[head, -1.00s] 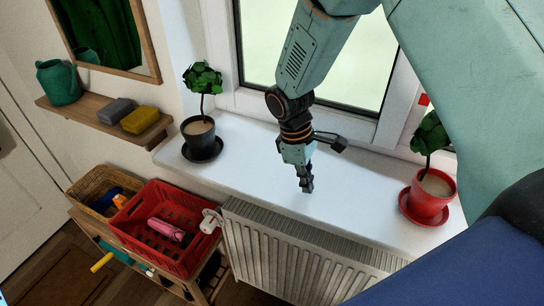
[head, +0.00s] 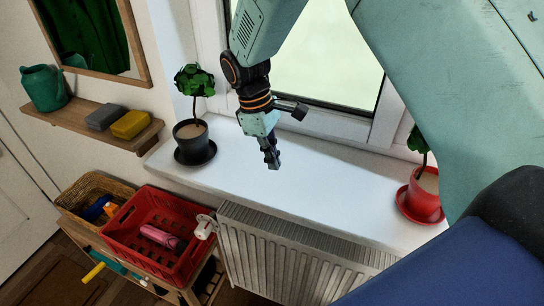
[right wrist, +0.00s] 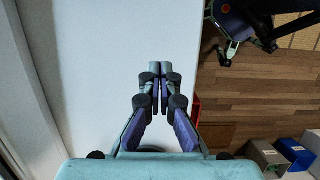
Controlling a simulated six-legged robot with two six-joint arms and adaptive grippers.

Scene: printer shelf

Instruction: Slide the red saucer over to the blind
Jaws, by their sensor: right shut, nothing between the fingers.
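The red saucer (head: 420,211) lies on the white windowsill (head: 330,190) at the right in the head view. A red pot (head: 422,194) with a green plant stands on it, partly hidden by my arm. My right gripper (head: 272,160) is shut and empty over the sill, left of the red saucer and well apart from it. Its closed fingers (right wrist: 160,75) show in the right wrist view over the white sill. I cannot make out a blind.
A black pot (head: 191,139) on a black saucer (head: 195,155) stands at the sill's left end. A radiator (head: 290,250) is below the sill, beside a red crate (head: 160,220) on a trolley. The sill between the two pots is clear.

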